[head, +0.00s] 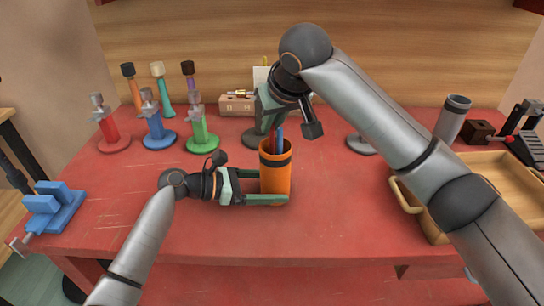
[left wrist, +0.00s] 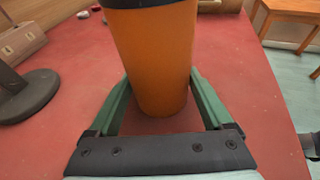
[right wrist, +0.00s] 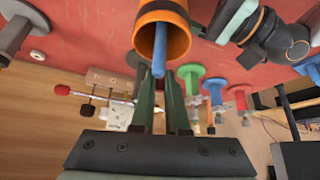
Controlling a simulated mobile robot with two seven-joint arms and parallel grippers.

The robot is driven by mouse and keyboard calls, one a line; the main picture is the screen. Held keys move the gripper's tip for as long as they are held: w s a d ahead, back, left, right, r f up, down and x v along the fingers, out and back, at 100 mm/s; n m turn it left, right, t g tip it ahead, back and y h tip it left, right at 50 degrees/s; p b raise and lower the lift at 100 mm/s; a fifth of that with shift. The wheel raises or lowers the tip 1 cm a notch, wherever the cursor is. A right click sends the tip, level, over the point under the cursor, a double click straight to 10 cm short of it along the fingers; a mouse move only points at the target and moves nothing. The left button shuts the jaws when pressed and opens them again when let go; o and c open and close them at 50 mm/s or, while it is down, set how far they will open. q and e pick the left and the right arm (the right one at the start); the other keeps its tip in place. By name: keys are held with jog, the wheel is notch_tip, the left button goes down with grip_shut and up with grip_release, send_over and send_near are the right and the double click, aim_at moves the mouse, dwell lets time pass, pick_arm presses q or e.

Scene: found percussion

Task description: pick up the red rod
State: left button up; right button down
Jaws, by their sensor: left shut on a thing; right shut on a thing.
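An orange cup (head: 274,180) with a black band stands on the red table. My left gripper (head: 266,187) is shut on its sides; the left wrist view shows the cup (left wrist: 158,60) between the fingers. The red rod (head: 271,144) stands in the cup, and its upper end meets the fingertips of my right gripper (head: 266,125), shut on it above the rim. A blue rod (head: 280,138) stands beside it to the right.
Several stands, including a green stand (head: 202,130), are at the back left. A blue vise (head: 55,208) sits at the left edge. A wooden tray (head: 497,165) and a grey cylinder (head: 453,118) are at the right. The table's front middle is clear.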

dwell(0.8)
notch_tip(320, 180, up, 18)
dwell(0.3)
pick_arm(q)
jog(key=o, duration=0.8)
jog(key=shift+c, duration=0.2)
jog(key=shift+a, duration=0.1)
